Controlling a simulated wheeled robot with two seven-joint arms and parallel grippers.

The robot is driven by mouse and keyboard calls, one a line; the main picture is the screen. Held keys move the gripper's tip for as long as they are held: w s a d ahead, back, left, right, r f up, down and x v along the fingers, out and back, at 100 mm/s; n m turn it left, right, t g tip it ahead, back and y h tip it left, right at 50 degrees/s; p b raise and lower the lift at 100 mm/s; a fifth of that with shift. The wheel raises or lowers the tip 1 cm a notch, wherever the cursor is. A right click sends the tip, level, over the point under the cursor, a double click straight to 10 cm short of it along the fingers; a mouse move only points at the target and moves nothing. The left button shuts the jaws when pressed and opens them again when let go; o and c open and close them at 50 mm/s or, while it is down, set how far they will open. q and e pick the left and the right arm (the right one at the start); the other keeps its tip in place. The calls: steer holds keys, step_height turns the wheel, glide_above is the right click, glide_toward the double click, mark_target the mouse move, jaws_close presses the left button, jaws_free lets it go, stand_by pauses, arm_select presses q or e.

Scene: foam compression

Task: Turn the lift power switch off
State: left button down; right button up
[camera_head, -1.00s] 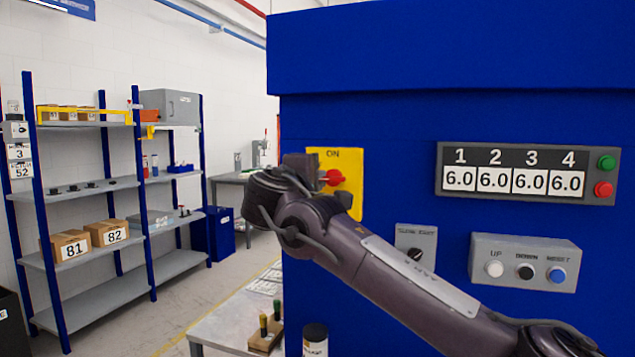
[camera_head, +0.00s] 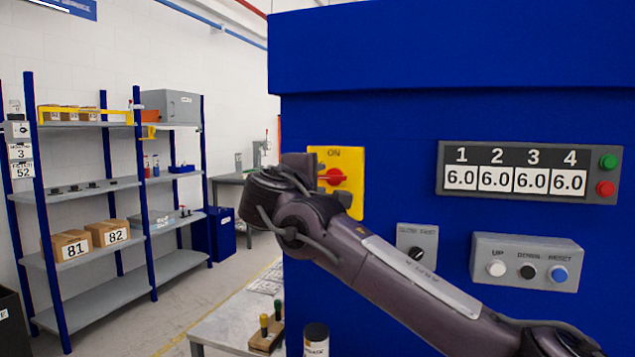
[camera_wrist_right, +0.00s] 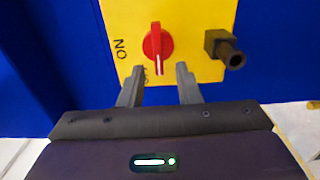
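The lift power switch is a red rotary knob (camera_head: 335,177) on a yellow plate (camera_head: 350,205) on the blue cabinet's face. In the wrist view the red knob (camera_wrist_right: 157,43) has a white mark pointing towards my gripper, away from the ON label and towards a second label partly hidden by a finger. My right gripper (camera_wrist_right: 158,76) is open and empty, its two fingers pointing at the plate, just short of the knob. In the head view the right gripper (camera_head: 313,168) is left of the knob, with its fingers hard to make out. My left gripper is not in view.
A dark block with a round stub (camera_wrist_right: 225,48) sticks out of the plate beside the knob. The blue cabinet (camera_head: 400,120) also bears a number display (camera_head: 513,180), a selector knob (camera_head: 416,253) and a button box (camera_head: 526,262). Shelves (camera_head: 100,190) stand at left.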

steer(key=b+v, duration=0.2)
steer(key=v, duration=0.5)
